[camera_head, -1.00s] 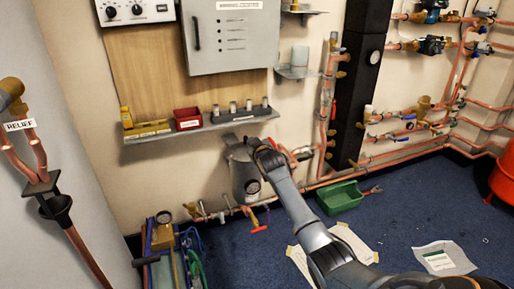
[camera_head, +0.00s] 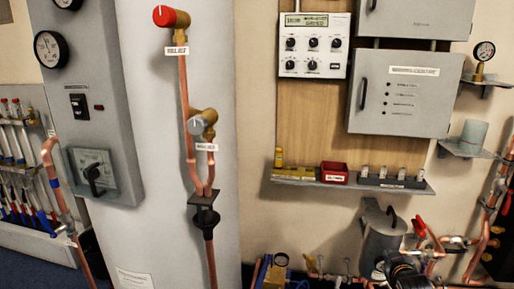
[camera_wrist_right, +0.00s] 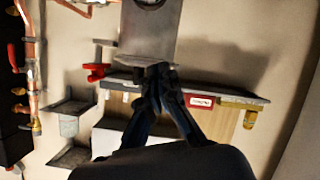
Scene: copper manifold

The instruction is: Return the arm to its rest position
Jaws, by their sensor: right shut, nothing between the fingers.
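My right gripper (camera_head: 402,264) is dark and partly cut off at the bottom right of the head view, in front of the grey canister (camera_head: 380,240). In the right wrist view its two fingers (camera_wrist_right: 157,76) are together, with nothing between them. They overlap the near end of the grey canister (camera_wrist_right: 150,32) in that picture; I cannot tell whether they touch it. Most of my right arm is outside the head view. My left gripper is not in view.
A narrow wall shelf (camera_head: 300,181) carries a red bin (camera_head: 335,173) and small parts above the canister. Copper pipes with a red-handled valve (camera_head: 420,227) are close on the right.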

